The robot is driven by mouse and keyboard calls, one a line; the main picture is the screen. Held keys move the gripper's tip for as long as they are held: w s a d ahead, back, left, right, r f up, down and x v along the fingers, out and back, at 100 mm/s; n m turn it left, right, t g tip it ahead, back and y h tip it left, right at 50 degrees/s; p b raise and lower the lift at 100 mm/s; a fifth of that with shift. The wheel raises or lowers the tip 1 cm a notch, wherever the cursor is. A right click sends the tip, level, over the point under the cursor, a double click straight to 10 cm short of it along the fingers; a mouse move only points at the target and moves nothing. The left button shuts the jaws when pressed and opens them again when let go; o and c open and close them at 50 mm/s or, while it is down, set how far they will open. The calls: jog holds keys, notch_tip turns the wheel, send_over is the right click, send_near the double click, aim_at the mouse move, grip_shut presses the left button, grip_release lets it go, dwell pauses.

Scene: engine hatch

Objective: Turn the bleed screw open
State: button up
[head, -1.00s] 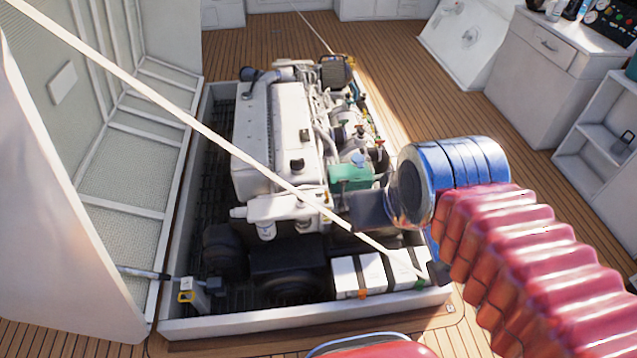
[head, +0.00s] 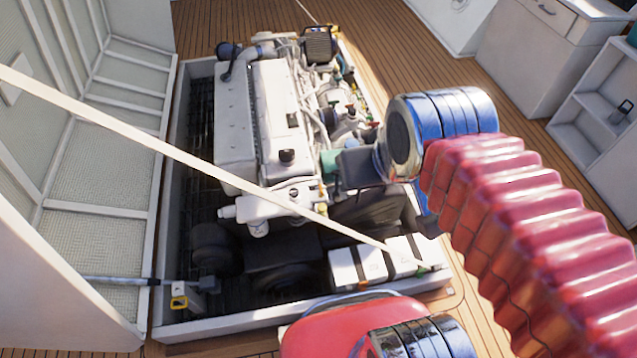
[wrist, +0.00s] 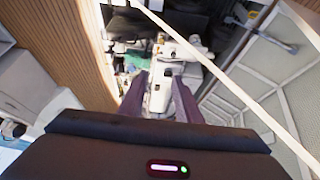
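The white engine (head: 265,125) sits in the open hatch, with hoses and small coloured fittings along its right side. I cannot pick out the bleed screw among these fittings. My gripper (head: 352,168) is in front of the engine's right side in the head view, and my blue wrist hides part of the engine. In the wrist view my gripper (wrist: 159,78) has its two dark fingers apart with nothing held between them. The white engine part (wrist: 160,95) shows beyond and between the fingers, apart from them as far as I can tell.
A pale strap (head: 200,140) runs diagonally across the hatch in front of the engine. White batteries (head: 370,263) stand at the hatch's near right corner. The raised hatch cover (head: 95,165) stands on the left. Wooden deck (head: 400,40) lies open behind and right.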

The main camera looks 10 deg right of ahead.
jog(key=shift+w, duration=0.1)
jog(key=g, duration=0.6)
send_over(321, 188)
notch_tip(321, 188, down, 38)
jog(key=shift+r, duration=0.15)
notch_tip(321, 188, down, 14)
jog(key=shift+r, duration=0.1)
